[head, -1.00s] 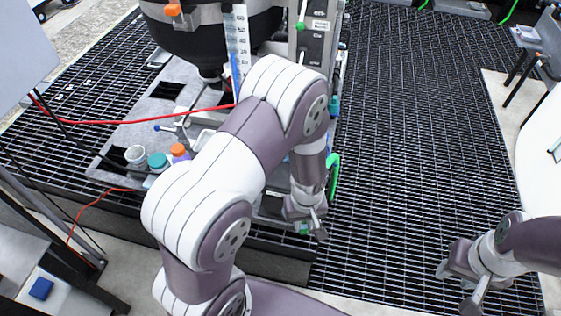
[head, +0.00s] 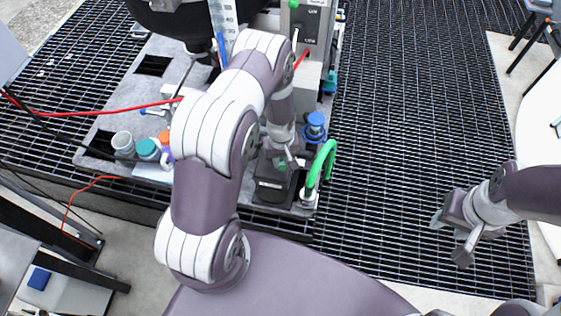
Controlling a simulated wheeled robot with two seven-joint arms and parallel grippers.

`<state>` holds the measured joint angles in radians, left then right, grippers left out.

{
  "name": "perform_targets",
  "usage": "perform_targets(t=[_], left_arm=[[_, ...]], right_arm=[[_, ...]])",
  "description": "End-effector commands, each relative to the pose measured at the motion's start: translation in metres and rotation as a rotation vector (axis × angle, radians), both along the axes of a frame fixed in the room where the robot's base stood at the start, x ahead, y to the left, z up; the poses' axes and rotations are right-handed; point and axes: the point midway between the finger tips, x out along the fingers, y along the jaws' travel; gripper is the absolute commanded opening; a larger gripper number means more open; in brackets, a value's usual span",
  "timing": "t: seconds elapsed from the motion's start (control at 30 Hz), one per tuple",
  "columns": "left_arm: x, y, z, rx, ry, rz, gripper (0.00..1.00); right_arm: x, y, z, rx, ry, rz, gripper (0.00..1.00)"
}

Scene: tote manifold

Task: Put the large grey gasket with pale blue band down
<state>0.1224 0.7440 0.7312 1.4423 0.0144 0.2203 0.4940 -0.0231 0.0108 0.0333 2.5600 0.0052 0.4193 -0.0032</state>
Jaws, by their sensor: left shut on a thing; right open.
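My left gripper (head: 285,163) is at the front right of the grey tote deck, pointing down just above a dark block (head: 271,187) with a small white label. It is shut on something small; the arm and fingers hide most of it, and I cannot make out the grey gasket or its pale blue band. A bit of green shows at the fingers. I cannot tell whether the held thing touches the block. My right gripper (head: 450,240) is open and empty over the dark grating at the right.
A green curved hose (head: 322,165) and a blue-capped fitting (head: 315,126) stand close right of my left gripper. A white cup (head: 123,143) and a teal-capped jar (head: 148,149) stand left on the deck (head: 102,120). A red hose (head: 95,111) crosses there. The right grating (head: 400,130) is clear.

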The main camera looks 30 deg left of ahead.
Motion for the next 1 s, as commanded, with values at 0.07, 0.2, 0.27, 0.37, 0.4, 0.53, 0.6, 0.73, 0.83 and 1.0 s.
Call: perform_targets(t=[0.07, 0.2, 0.27, 0.37, 0.4, 0.53, 0.6, 0.73, 0.83, 1.0], left_arm=[[0.0, 0.002, -0.008, -0.001, 0.004, 0.001, 0.0], [0.0, 0.002, -0.033, -0.001, 0.003, 0.0, 0.0], [0.001, 0.002, -0.039, 0.0, 0.002, 0.0, 0.0], [0.001, 0.002, -0.042, -0.001, 0.001, 0.0, 0.0], [0.001, 0.002, -0.042, -0.001, 0.001, 0.0, 0.0], [0.001, 0.001, -0.043, -0.001, 0.001, 0.0, 0.0], [0.001, 0.001, -0.046, 0.0, 0.001, 0.0, 0.0], [0.001, 0.001, -0.044, 0.0, 0.001, 0.0, 0.48], [0.001, 0.001, -0.044, 0.0, 0.001, 0.0, 0.48], [0.001, 0.001, -0.042, -0.001, 0.001, 0.0, 0.48]], right_arm=[[0.0, 0.0, 0.007, 0.0, 0.0, 0.0, 0.41], [0.0, 0.0, 0.016, 0.0, 0.0, 0.0, 0.41], [0.0, 0.0, 0.016, 0.0, 0.0, 0.0, 0.41], [0.0, 0.0, 0.015, 0.0, 0.0, 0.0, 0.41], [0.0, 0.0, 0.015, 0.0, 0.0, 0.0, 0.41], [0.0, 0.0, 0.013, 0.0, 0.0, 0.0, 0.41], [0.0, 0.0, 0.01, 0.0, 0.0, 0.0, 0.41], [0.0, 0.0, 0.012, 0.0, 0.0, 0.0, 0.41], [0.0, 0.0, 0.012, 0.0, 0.0, 0.0, 0.41], [0.0, 0.0, 0.014, 0.0, 0.0, 0.0, 0.41]])
